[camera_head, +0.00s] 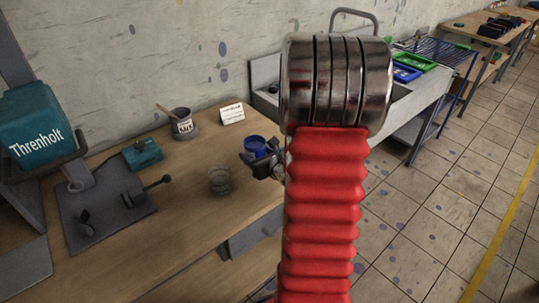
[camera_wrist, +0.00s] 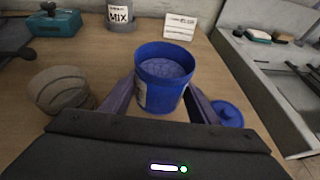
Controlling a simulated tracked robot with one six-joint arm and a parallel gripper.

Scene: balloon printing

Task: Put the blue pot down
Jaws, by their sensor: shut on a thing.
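The blue pot (camera_head: 255,145) is at the right part of the wooden table in the head view, beside my gripper (camera_head: 262,160). In the wrist view the blue pot (camera_wrist: 163,75) is upright and open at the top, with a bluish fill inside and a pale label on its left side. My gripper (camera_wrist: 155,105) is shut on the pot, with one finger at each side. A blue lid (camera_wrist: 227,113) lies on the table to the right of the pot.
A clear jar (camera_head: 220,181) stands left of the pot. Behind are a grey MIX pot (camera_head: 183,124) and a white card (camera_head: 231,114). A teal press (camera_head: 40,125) stands at left, with a small teal box (camera_head: 142,154). A sink (camera_head: 265,85) adjoins at right. The front tabletop is clear.

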